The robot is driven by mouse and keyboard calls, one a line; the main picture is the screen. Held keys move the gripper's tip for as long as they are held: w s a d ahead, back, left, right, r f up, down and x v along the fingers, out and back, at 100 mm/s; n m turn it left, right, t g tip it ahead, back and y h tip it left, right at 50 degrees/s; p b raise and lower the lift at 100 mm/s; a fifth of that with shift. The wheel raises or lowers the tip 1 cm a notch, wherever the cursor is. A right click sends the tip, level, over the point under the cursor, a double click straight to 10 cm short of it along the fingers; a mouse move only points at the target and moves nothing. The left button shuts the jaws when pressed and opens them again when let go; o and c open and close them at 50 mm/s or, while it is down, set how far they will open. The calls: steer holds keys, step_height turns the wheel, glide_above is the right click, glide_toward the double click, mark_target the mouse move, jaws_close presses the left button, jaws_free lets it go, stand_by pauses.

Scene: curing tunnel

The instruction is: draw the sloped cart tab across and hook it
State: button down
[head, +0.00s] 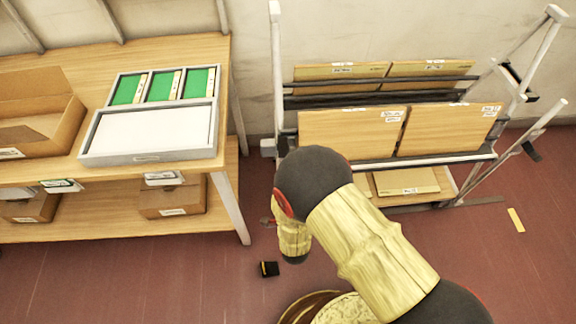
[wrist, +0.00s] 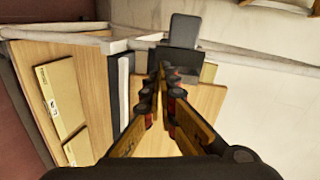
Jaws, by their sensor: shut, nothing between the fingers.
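The sloped cart (head: 277,65) stands against the wall at the right in the head view, with wooden panels leaning on its dark rails. A grey block (head: 268,148) sits at its left post in the head view. In the wrist view, a grey rounded plate (wrist: 184,29) rises from a dark block (wrist: 180,58); it may be the tab, but I cannot be sure. My gripper (wrist: 165,69) is shut and empty, its fingertips appearing just in front of the dark block. I cannot tell whether they touch it. No hook is clearly visible.
A wooden table (head: 182,55) at the left holds a grey tray (head: 90,150) and an open cardboard box (head: 45,128). The floor between table and cart is mostly clear.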

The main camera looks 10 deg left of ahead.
steer(key=r+m, duration=0.1)
steer(key=r+t, duration=0.1)
steer(key=shift+w+r+m, duration=0.2)
steer(key=shift+r+m, duration=0.15)
steer(key=shift+m, duration=0.05)
